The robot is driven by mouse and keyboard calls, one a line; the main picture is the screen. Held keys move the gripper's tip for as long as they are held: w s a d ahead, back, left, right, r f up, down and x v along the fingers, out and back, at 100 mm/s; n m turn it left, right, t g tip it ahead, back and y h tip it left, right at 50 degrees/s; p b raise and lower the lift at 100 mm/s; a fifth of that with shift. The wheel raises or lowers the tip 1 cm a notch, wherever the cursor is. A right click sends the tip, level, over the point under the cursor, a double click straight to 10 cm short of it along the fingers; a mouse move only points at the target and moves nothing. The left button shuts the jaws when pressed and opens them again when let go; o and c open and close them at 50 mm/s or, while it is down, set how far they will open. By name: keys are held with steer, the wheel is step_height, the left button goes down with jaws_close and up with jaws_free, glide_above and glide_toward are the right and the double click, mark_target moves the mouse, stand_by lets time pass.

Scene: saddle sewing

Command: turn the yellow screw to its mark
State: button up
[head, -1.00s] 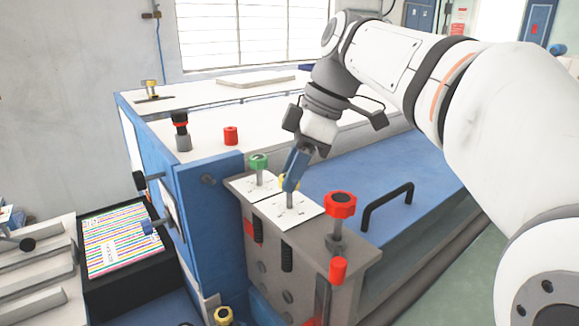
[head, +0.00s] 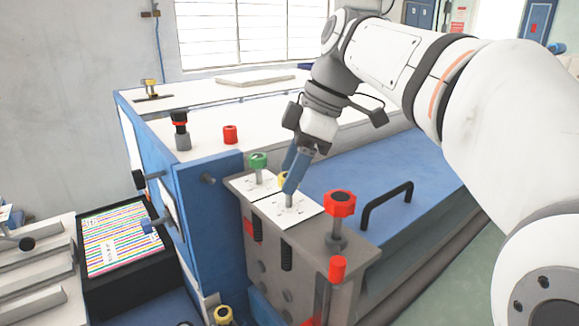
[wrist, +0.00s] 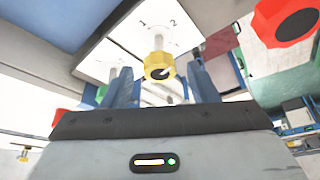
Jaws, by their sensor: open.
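The yellow screw (wrist: 159,66) stands on a white plate with printed numbers, one of them a 2, in the wrist view. A dark mark shows on its knob. My gripper (wrist: 160,82) is open, with one blue finger on each side of the yellow knob and a gap showing between them. In the head view, my gripper (head: 291,178) points down at the white plate (head: 305,209), and its fingers hide most of the yellow screw (head: 283,178). Whether a finger touches the knob cannot be told.
A green screw (head: 258,162) stands close on the left and a large red knob (head: 340,204) close on the right. A black handle (head: 388,205) rises from the blue cover behind. A small red cap (head: 230,134) sits on the white machine top.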

steer(key=v, duration=0.7)
steer(key=shift+r+p, duration=0.3)
steer(key=shift+p, duration=0.05)
steer(key=shift+d, duration=0.15)
